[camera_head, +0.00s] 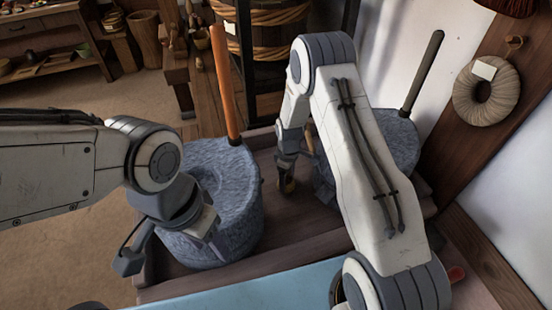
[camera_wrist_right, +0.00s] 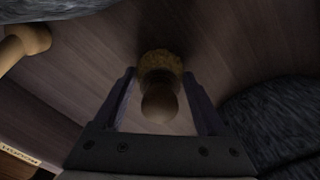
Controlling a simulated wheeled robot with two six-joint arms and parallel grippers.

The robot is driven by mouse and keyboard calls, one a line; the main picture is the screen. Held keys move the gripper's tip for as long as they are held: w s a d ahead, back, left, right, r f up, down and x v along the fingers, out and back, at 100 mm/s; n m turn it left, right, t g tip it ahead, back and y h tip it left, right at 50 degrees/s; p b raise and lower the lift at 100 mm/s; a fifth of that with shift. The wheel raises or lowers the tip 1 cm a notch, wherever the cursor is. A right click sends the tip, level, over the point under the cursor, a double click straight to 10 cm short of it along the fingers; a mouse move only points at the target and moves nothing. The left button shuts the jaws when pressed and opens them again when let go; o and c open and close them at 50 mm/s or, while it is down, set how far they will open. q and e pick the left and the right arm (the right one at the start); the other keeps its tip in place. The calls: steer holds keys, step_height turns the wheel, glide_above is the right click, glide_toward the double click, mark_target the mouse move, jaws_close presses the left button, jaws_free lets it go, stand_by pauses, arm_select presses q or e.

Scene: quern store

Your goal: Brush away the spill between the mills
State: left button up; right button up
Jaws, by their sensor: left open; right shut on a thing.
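The left stone mill (camera_head: 235,200), with an orange upright handle, and the right stone mill (camera_head: 395,140), with a dark handle, stand on a wooden bench. My right gripper (camera_head: 287,182) is between them, pointing down, shut on a small brush (camera_head: 287,187). In the right wrist view, the brush (camera_wrist_right: 160,103) has a rounded wooden grip between the fingers and ochre bristles at or near the boards. My left gripper (camera_head: 200,228) hangs over the left mill, open; its fingers are hard to make out. I cannot make out any spill on the boards.
The wooden bench (camera_head: 290,235) is bare in front of my right gripper. A pale wooden knob (camera_wrist_right: 28,40) shows at the wrist view's upper left. A blue surface (camera_head: 240,290) lies nearest. A rope coil (camera_head: 487,90) hangs on the right wall post.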

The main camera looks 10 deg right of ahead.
steer(key=r+p, duration=0.1)
steer(key=r, duration=0.1)
steer(key=r+p, duration=0.1)
steer(key=shift+w+r+p, duration=0.3)
steer(key=shift+w+r, duration=0.05)
steer(key=shift+r, duration=0.05)
steer(key=shift+r+p, duration=1.85)
steer(key=shift+r, duration=0.4)
